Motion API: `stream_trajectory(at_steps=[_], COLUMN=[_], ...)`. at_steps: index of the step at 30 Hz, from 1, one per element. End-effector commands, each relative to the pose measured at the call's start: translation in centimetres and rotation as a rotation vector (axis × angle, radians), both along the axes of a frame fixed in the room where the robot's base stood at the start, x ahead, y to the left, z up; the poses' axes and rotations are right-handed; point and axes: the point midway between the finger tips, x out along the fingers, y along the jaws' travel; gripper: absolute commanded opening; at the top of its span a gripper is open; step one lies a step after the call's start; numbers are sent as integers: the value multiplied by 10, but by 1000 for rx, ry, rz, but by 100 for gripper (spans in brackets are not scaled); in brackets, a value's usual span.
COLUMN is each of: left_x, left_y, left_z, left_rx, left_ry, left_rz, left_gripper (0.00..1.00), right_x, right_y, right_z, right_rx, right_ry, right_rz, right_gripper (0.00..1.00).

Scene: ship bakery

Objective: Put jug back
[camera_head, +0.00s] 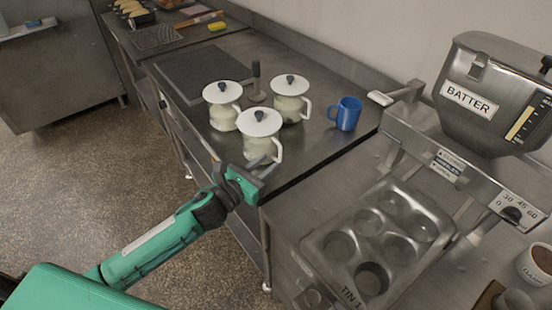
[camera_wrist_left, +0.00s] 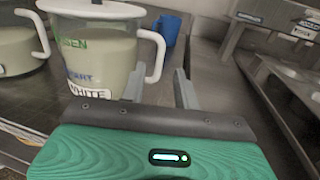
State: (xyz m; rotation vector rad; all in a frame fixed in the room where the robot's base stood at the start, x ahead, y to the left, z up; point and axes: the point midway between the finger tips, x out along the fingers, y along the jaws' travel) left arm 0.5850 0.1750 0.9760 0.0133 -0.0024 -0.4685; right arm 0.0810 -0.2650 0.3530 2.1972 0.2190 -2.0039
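Three translucent jugs with white lids, dark knobs and white handles stand close together on the steel counter: a left one (camera_head: 222,116), a rear right one (camera_head: 289,108) and a front one (camera_head: 256,145). My left gripper (camera_head: 262,170) is beside the front jug, at its handle. In the left wrist view this jug (camera_wrist_left: 95,52) shows pale contents and a label reading "WHITE". My left gripper (camera_wrist_left: 158,88) has its two fingers apart, with the lower handle end at or just beyond the gap. I cannot tell whether they touch. My right gripper is out of view.
A blue mug (camera_head: 346,114) stands right of the jugs. A dark plate (camera_head: 203,72) lies behind left. A muffin tin (camera_head: 335,243) and a batter dispenser (camera_head: 490,95) are at the right. The counter's front edge (camera_head: 215,148) runs close by.

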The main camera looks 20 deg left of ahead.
Motion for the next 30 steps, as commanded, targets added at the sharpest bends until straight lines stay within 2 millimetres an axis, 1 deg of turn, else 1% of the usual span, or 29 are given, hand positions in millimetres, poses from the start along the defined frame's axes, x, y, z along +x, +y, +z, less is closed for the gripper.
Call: stream_trajectory(at_steps=[1,6,12,17,30], left_x=[-9,-33,-48,-51,-51], left_y=[5,17,24,26,26], left_z=[-4,-2,-1,1,0], left_rx=[1,0,-1,-1,-1], left_ry=[2,1,0,0,0], left_rz=[0,0,0,0,1], left_gripper=[31,31,31,31,31], right_x=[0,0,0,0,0], right_y=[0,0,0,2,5], right_z=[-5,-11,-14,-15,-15], right_rx=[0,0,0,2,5], right_ry=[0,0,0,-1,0], right_rz=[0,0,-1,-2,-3], right_gripper=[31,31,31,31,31])
